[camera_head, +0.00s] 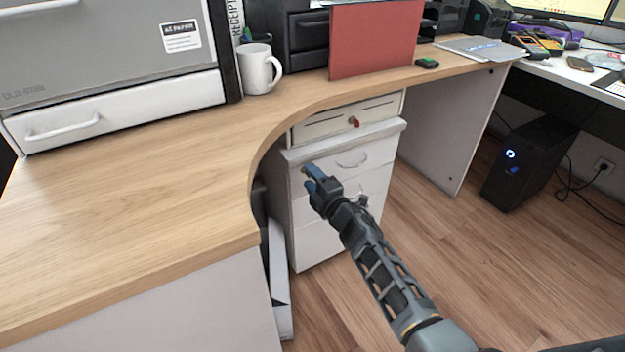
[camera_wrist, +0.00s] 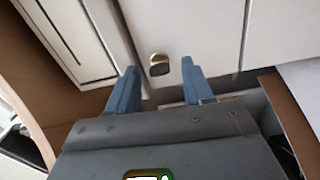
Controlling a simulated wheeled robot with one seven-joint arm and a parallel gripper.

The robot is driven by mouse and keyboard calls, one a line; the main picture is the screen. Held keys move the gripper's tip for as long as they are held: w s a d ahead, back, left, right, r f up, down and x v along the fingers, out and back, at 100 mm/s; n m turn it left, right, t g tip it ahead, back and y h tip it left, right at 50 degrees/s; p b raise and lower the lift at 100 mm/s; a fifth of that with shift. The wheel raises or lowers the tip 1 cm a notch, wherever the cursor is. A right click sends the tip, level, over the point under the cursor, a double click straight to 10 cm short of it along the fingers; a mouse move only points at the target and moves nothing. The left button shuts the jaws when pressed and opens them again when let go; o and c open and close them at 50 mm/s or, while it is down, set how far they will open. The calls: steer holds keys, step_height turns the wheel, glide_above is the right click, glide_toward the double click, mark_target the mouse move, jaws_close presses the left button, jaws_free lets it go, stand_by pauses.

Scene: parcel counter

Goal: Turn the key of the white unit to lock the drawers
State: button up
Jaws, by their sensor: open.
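The white drawer unit (camera_head: 303,213) stands under the wooden desk. A red key (camera_head: 354,122) sits in the lock on its top front panel. The drawer below the key, with a curved metal handle (camera_head: 352,163), appears to stick out past that panel. My gripper (camera_head: 308,177) is open and empty, in front of the unit's left side, lower and left of the key. In the wrist view, a small rounded brass-and-dark piece (camera_wrist: 159,64) shows between the fingertips against a white front. I cannot tell whether it is the key or whether the fingers touch it.
The curved desk top (camera_head: 150,190) overhangs the unit on the left. A white mug (camera_head: 259,70), a red folder (camera_head: 375,38) and a grey cabinet (camera_head: 100,50) stand on it. A black computer tower (camera_head: 533,165) stands at the right. The wooden floor before the unit is clear.

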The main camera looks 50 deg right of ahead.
steer(key=p+v, duration=0.1)
steer(key=v, duration=0.6)
steer(key=shift+s+p, duration=0.35)
steer(key=shift+s, duration=0.05)
steer(key=shift+a, duration=0.1)
steer(key=s+a+r+m+y, duration=0.1)
steer(key=s+a+r+m, duration=0.15)
steer(key=s+a, duration=0.6)
steer(key=s+a+r+m+g+y, duration=0.15)
steer(key=s+a+m, duration=0.3)
steer(key=s, duration=0.75)
steer(key=s+a+r+m+y, duration=0.1)
steer(key=s+a+r+m, duration=0.2)
steer(key=s+a, duration=0.6)
steer(key=s+a+r+m+g+y, duration=0.15)
steer(key=s+r+m, duration=0.25)
steer(key=s+r, duration=0.5)
step_height(320, 180, up, 20)
steer(key=p, duration=2)
steer(key=shift+d, duration=0.2)
